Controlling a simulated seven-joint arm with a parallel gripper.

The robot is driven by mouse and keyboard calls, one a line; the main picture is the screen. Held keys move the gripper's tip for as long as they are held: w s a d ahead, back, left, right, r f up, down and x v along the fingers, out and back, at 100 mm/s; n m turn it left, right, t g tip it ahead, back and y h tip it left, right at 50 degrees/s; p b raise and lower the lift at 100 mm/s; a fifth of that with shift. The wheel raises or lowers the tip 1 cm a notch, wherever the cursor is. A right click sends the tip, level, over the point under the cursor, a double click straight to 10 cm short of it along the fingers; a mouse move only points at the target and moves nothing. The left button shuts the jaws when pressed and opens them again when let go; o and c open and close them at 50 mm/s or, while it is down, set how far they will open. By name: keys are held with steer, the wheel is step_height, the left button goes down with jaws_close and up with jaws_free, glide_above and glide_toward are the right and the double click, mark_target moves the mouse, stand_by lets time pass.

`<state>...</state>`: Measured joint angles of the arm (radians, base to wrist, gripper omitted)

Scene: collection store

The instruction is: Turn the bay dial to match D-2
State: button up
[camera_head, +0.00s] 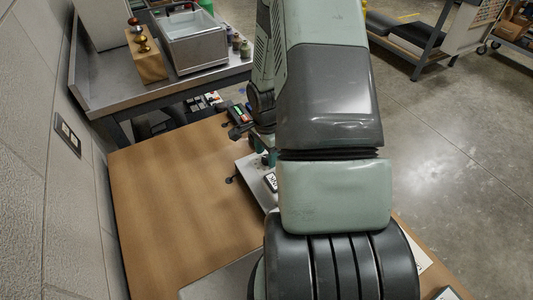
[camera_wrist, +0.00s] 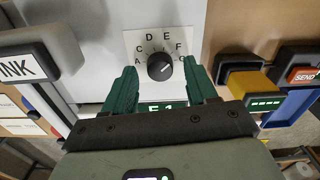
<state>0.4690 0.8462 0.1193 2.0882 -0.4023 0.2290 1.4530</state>
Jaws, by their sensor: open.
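The bay dial (camera_wrist: 160,67) is a round black knob on a pale plate (camera_wrist: 130,38) with letters around it, among them A, C, D, E, F and G. A pale mark shows on the knob, but I cannot tell exactly which letter it points at. Below it, a green display (camera_wrist: 160,107) seems to read E-1, partly hidden by my gripper. My gripper (camera_wrist: 159,64) is open, with one green finger on each side of the dial, apparently not touching it. In the head view my arm hides the dial.
In the wrist view, a box labelled INK (camera_wrist: 20,68) is at left; a yellow block (camera_wrist: 250,85) and an orange SEND button (camera_wrist: 302,75) are at right. In the head view, the brown tabletop (camera_head: 165,200) is clear at left, and a metal bench with a white basin (camera_head: 195,45) stands behind.

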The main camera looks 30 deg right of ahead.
steer(key=shift+f, duration=0.35)
steer(key=c, duration=1.1)
steer(key=shift+o, duration=0.2)
steer(key=shift+n, duration=0.3)
steer(key=n, duration=1.2)
